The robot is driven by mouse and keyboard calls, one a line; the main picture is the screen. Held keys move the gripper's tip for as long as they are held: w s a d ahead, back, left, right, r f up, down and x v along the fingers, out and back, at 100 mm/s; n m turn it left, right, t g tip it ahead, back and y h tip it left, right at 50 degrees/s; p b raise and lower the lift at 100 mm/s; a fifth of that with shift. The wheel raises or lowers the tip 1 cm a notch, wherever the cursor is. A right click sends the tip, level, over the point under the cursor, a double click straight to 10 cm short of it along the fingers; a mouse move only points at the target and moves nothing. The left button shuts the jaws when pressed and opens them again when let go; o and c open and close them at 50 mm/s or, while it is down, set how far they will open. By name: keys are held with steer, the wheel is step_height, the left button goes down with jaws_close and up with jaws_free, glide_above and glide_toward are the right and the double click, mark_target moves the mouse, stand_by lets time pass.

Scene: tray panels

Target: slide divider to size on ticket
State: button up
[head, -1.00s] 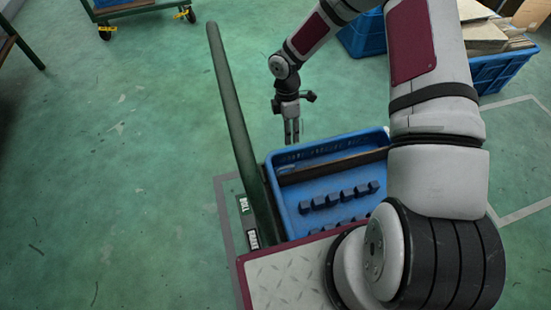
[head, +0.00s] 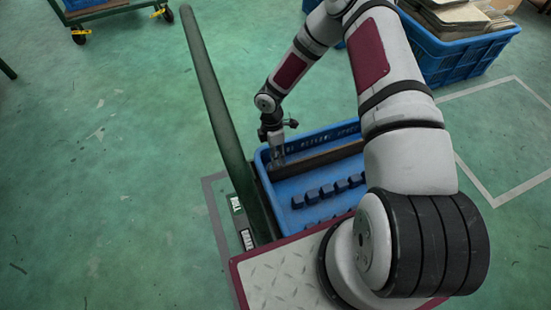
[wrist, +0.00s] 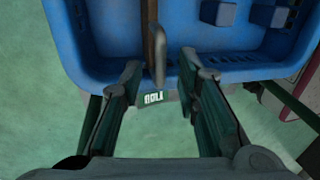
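The brown divider (head: 327,157) stands across the blue tray (head: 285,216) near its far end. In the wrist view the divider (wrist: 150,22) runs up the picture, with a grey upright tab (wrist: 158,58) at its near end. My gripper (wrist: 160,64) is open, with one finger on each side of the tab and a gap to both. In the head view my gripper (head: 277,155) is at the tray's far left corner. A label reading ROLL (wrist: 152,99) shows beyond the fingers. I cannot make out a size ticket.
Several dark blue blocks (head: 327,191) stand in a row inside the tray. A dark green rail (head: 220,110) runs along the tray's left side. A blue crate of cardboard (head: 455,55) stands at the back right.

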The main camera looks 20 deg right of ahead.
steer(key=shift+s+f, duration=0.15)
steer(key=shift+f, duration=0.45)
jaws_close()
steer(key=s, duration=0.6)
steer(key=shift+s+p, duration=0.25)
steer(key=shift+p, duration=0.1)
jaws_free()
